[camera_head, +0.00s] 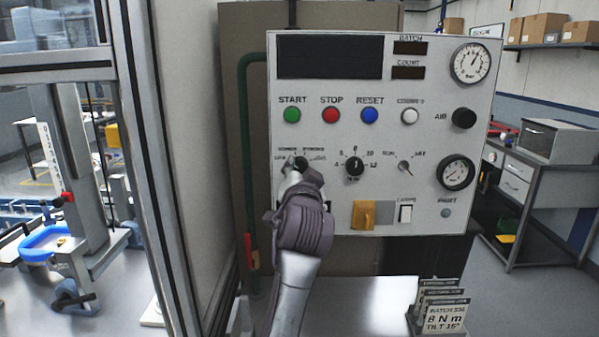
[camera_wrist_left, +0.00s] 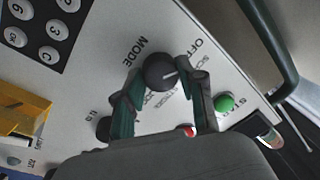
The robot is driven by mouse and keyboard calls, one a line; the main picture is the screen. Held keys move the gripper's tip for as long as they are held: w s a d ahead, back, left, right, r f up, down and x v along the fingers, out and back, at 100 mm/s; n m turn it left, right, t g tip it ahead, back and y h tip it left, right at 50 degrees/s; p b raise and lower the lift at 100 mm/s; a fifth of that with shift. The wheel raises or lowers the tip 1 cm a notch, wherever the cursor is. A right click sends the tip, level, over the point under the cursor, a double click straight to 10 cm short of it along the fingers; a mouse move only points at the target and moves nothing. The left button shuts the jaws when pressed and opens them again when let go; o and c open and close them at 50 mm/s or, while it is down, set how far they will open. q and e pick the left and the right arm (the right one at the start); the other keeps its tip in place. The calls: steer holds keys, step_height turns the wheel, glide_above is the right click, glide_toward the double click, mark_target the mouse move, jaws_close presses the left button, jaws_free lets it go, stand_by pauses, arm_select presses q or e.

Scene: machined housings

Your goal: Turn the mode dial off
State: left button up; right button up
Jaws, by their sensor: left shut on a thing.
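The mode dial (camera_wrist_left: 158,70) is a round black knob with a white pointer line on a pale control panel. In the left wrist view its pointer points right, with the OFF lettering above and to the right and MODE to the left. My left gripper (camera_wrist_left: 163,76) has one finger on each side of the knob and is shut on it. In the head view my left gripper (camera_head: 298,174) reaches up to the panel and covers most of the dial (camera_head: 301,162). The right gripper is not in view.
The control panel (camera_head: 330,215) also has a green button (camera_head: 292,115), a red button (camera_head: 331,115), a blue button (camera_head: 370,116), another black dial (camera_head: 354,166) and a yellow cover (camera_head: 363,214). Batch cards (camera_head: 444,316) stand at lower right. A green pipe (camera_head: 244,150) runs left of the panel.

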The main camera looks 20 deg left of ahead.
mark_target(300, 120)
arm_select(q)
steer(key=o, duration=1.2)
steer(key=shift+c, duration=0.2)
step_height(300, 120, up, 10)
steer(key=shift+w+f, duration=0.1)
